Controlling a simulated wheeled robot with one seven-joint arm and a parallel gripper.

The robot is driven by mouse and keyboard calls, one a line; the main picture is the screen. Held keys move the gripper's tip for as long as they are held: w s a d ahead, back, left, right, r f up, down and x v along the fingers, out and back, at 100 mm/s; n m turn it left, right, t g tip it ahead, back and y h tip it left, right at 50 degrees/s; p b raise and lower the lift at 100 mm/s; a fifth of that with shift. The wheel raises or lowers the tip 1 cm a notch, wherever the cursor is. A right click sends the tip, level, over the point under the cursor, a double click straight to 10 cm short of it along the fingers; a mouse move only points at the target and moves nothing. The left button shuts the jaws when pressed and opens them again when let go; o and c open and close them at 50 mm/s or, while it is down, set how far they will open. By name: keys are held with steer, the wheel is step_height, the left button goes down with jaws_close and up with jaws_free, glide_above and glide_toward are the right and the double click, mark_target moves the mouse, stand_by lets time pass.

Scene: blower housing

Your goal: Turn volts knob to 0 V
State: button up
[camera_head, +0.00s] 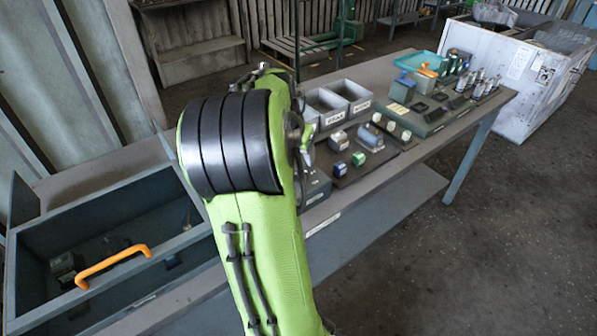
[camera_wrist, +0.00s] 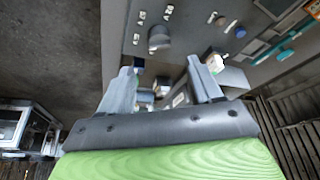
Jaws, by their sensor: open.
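Small blocks (camera_wrist: 146,96) show between the fingers, and nothing is visibly held. In the head view, my green arm hides most of my gripper.
The workbench (camera_head: 405,158) carries grey bins (camera_head: 350,92), a board with small blocks (camera_head: 365,160), and a teal tray (camera_head: 425,66). An open drawer with an orange handle (camera_head: 112,265) juts out at left. A white crate (camera_head: 515,75) stands at the right. The floor at right is clear.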

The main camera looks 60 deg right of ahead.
mark_target(302, 170)
steer(key=b+x, duration=0.1)
steer(key=x, duration=0.7)
steer(key=c, duration=1)
steer(key=shift+c, duration=0.2)
